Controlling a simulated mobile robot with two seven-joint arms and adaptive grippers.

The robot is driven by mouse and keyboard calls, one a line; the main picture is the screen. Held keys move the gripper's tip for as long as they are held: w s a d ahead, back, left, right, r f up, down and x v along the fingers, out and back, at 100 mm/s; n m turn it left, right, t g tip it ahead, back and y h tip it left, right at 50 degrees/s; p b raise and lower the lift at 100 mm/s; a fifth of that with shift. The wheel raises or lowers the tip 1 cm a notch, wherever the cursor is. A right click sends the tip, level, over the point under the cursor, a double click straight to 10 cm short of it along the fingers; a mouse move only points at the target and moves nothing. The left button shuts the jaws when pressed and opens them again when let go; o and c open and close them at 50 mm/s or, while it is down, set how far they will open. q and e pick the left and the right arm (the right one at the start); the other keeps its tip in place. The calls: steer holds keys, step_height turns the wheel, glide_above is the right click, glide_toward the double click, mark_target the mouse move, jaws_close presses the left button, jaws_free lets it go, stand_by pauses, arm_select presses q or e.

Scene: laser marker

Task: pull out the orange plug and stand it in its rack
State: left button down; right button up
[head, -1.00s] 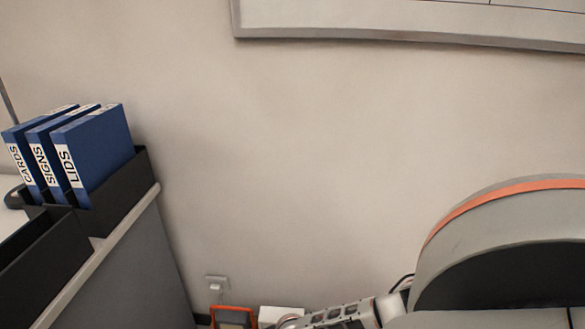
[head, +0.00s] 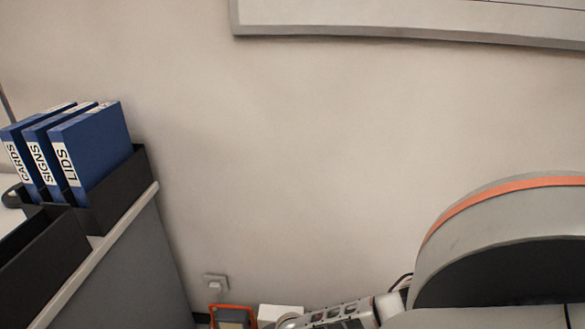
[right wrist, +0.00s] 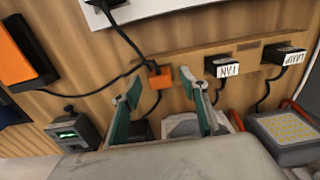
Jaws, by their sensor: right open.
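In the right wrist view the orange plug (right wrist: 161,77) shows as a small orange block with a dark cord at it. It lies beyond and between the fingertips of my right gripper (right wrist: 166,92), which is open and empty. The fingers do not touch it. A wooden ledge (right wrist: 190,58) runs to the right from near the plug and bears a black plug labelled FAN (right wrist: 222,67) and one labelled LAMP (right wrist: 285,54). I cannot tell whether the orange plug sits in a socket. My left gripper is not in view.
A white strip (right wrist: 130,10) with a black plug is at the top. A device with a green display (right wrist: 70,132) is lower left, a lamp with yellow cells (right wrist: 287,128) lower right. Dark cords cross the wood. Blue binders (head: 92,150) stand left in the head view.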

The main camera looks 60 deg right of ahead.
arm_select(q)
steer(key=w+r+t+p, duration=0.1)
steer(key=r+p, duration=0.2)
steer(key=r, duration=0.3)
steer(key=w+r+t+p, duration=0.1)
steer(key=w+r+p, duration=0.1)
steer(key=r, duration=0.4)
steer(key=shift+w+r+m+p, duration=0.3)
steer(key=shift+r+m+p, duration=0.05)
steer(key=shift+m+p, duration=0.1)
arm_select(e)
step_height(320, 180, up, 18)
stand_by(0.4)
steer(key=shift+f, duration=0.1)
stand_by(0.4)
